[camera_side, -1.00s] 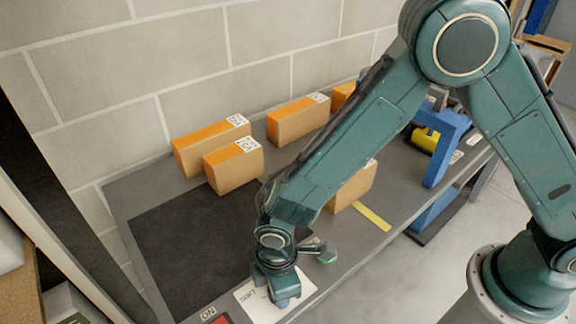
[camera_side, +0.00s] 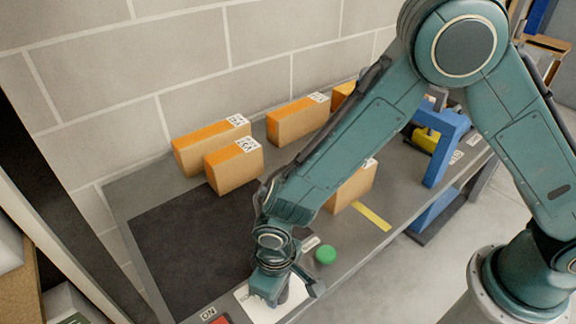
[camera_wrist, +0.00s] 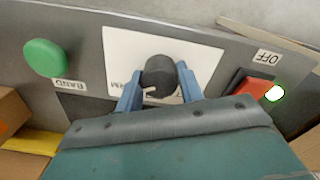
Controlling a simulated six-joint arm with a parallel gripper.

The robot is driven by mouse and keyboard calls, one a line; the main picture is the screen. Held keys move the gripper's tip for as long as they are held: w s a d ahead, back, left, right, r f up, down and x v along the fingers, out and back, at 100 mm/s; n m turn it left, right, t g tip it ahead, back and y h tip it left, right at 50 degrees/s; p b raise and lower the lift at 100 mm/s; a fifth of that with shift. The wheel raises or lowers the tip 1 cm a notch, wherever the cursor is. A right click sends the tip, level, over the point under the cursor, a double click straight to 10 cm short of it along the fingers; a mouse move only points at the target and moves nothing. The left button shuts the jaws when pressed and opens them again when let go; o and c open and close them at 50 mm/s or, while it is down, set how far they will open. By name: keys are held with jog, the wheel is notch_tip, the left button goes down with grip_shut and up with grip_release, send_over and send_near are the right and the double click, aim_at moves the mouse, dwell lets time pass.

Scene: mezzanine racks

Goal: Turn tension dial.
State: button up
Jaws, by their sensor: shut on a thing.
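The tension dial (camera_wrist: 158,76) is a dark round knob with a pale pointer mark, set on a white label plate (camera_wrist: 118,46) with partly hidden lettering. In the wrist view my gripper (camera_wrist: 160,88) has its two blue fingers on either side of the knob, shut on it. In the side view my gripper (camera_side: 275,290) is over the white plate (camera_side: 250,304) at the front edge of the bench, and it hides much of the plate. The knob itself is hard to make out there.
A green button (camera_side: 326,256) lies right of my gripper in the side view. A red switch (camera_wrist: 250,88) and lit lamp (camera_wrist: 275,92) are on the panel. Orange-topped boxes (camera_side: 298,122) stand behind my arm. A dark mat (camera_side: 190,245) lies clear on the bench.

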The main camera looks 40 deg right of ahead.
jog(key=shift+m, duration=0.4)
jog(key=o, duration=1)
jog(key=shift+r, duration=0.2)
notch_tip(320, 180, up, 14)
jog(key=shift+a+f, duration=0.15)
jog(key=shift+f, duration=0.05)
dwell(0.3)
